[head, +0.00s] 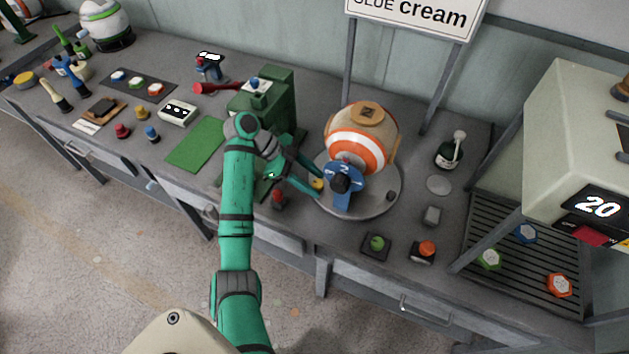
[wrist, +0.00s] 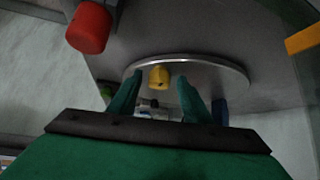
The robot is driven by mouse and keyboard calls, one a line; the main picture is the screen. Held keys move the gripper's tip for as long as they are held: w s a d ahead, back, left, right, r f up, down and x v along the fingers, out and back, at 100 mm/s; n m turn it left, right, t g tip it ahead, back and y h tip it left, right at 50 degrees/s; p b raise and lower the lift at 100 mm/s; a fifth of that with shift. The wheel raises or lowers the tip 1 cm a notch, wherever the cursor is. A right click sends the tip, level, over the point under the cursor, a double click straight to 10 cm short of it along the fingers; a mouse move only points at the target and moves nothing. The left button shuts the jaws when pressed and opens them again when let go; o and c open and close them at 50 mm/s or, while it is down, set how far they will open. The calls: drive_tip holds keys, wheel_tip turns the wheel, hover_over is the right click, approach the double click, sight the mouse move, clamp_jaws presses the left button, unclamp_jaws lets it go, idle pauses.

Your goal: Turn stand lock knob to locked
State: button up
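The stand is a round grey disc (head: 381,208) carrying an orange-and-white striped ball (head: 358,142). A small yellow knob (head: 317,184) sits at its left edge. In the wrist view the yellow knob (wrist: 159,77) shows in front of the disc's rim (wrist: 200,62). My gripper (head: 316,183) reaches it from the left, and in the wrist view my gripper (wrist: 156,86) is open, one finger on each side of the knob. Gaps show between the knob and both fingers. I cannot read the knob's lock marking.
A red-topped post (head: 278,196) is close below my wrist; a red cylinder (wrist: 89,27) shows in the wrist view. A green press (head: 277,95) stands behind my arm. Button boxes (head: 376,245) sit at the front.

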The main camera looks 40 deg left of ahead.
drive_tip(key=shift+r, duration=0.25)
wheel_tip(320, 180, up, 2)
drive_tip(key=shift+r, duration=0.1)
drive_tip(key=s+d+r, duration=0.7)
drive_tip(key=s+r, duration=0.3)
drive_tip(key=s, duration=0.2)
drive_tip(key=shift+d+r, duration=0.15)
drive_tip(key=shift+d, duration=0.2)
drive_tip(key=shift+w, duration=0.1)
drive_tip(key=shift+a, duration=0.1)
